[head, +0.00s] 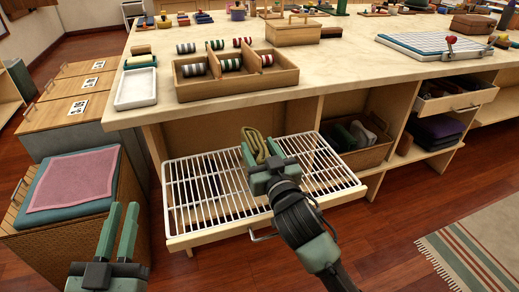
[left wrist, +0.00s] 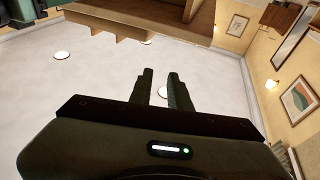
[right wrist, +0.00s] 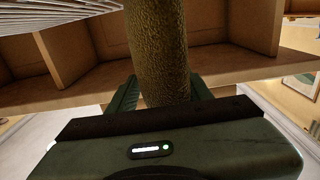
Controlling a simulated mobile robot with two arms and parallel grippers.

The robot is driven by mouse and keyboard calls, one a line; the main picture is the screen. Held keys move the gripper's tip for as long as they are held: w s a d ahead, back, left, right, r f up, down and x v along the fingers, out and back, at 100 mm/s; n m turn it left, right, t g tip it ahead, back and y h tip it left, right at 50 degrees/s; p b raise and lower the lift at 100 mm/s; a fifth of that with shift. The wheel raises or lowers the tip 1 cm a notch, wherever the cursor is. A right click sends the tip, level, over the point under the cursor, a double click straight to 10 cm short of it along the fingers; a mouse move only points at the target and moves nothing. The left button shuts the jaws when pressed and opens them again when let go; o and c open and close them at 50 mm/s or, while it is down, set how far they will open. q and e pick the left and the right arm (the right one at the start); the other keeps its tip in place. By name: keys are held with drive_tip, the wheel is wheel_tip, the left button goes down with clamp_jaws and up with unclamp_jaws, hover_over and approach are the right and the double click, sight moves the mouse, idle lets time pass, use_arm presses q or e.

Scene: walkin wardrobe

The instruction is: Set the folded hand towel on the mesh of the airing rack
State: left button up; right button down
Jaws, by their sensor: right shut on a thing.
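The folded hand towel (head: 256,146) is olive green and stands upright in my right gripper (head: 264,163), over the back middle of the airing rack's mesh in the head view. The right gripper is shut on it. The towel (right wrist: 158,45) fills the space between the fingers in the right wrist view. The airing rack (head: 195,207) is a white wire mesh in a pulled-out wooden frame below the counter. I cannot tell whether the towel touches the mesh. My left gripper (head: 118,232) is empty, its fingers apart, at lower left, away from the rack.
The counter (head: 340,75) above the rack holds a divided wooden box (head: 235,88) and a white tray (head: 136,88). A basket (head: 357,150) stands on the shelf right of the rack. A wicker hamper (head: 55,238) with a pink cloth (head: 75,180) stands left. The mesh around the towel looks clear.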

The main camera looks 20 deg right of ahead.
use_arm(q)
drive_tip(key=shift+r, duration=0.1)
use_arm(e)
drive_tip(key=c, duration=0.6)
unclamp_jaws()
use_arm(q)
drive_tip(key=shift+r, duration=0.1)
use_arm(e)
drive_tip(key=s+p, duration=0.1)
drive_tip(key=s, duration=1.1)
drive_tip(key=shift+s+d+f, duration=0.1)
drive_tip(key=shift+f, duration=0.05)
use_arm(q)
wheel_tip(320, 180, down, 7)
drive_tip(key=g+y, duration=0.1)
drive_tip(key=g, duration=0.3)
drive_tip(key=shift+a, duration=0.45)
use_arm(e)
drive_tip(key=shift+s+a+f+n+g+y, duration=0.35)
drive_tip(key=shift+s+a+f+n+y, duration=0.2)
drive_tip(key=shift+s+a+f+y, duration=0.25)
drive_tip(key=shift+s+a+f+n+g+y, duration=0.35)
drive_tip(key=shift+s+a+f+n+y, duration=0.2)
drive_tip(key=shift+s+f+y, duration=0.25)
